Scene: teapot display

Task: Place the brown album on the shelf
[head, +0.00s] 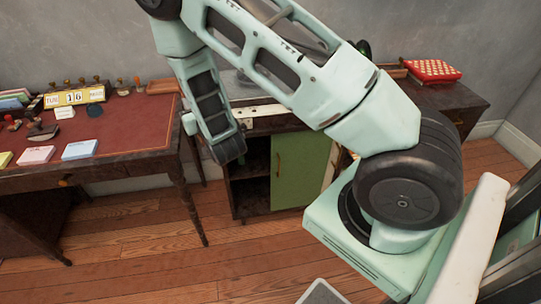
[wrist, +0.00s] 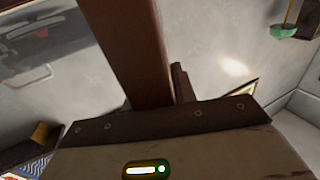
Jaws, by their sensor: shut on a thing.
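In the wrist view my gripper (wrist: 155,106) shows as a worn pale body with a dark bolted edge. A brown, edge-on slab, which I take to be the brown album (wrist: 128,45), rises from behind that edge. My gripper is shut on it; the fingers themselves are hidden. In the head view my arm hides most of the gripper, and I cannot make out the album there. A low cabinet (head: 287,172) with a green door and a dark open compartment with a shelf (head: 250,160) stands beneath my arm. I cannot tell if this is the task's shelf.
A red-topped desk (head: 125,120) with stamps, a calendar (head: 75,97) and paper pads stands left. A red patterned box (head: 432,70) lies on the brown furniture at the back right. The wrist view faces a grey wall.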

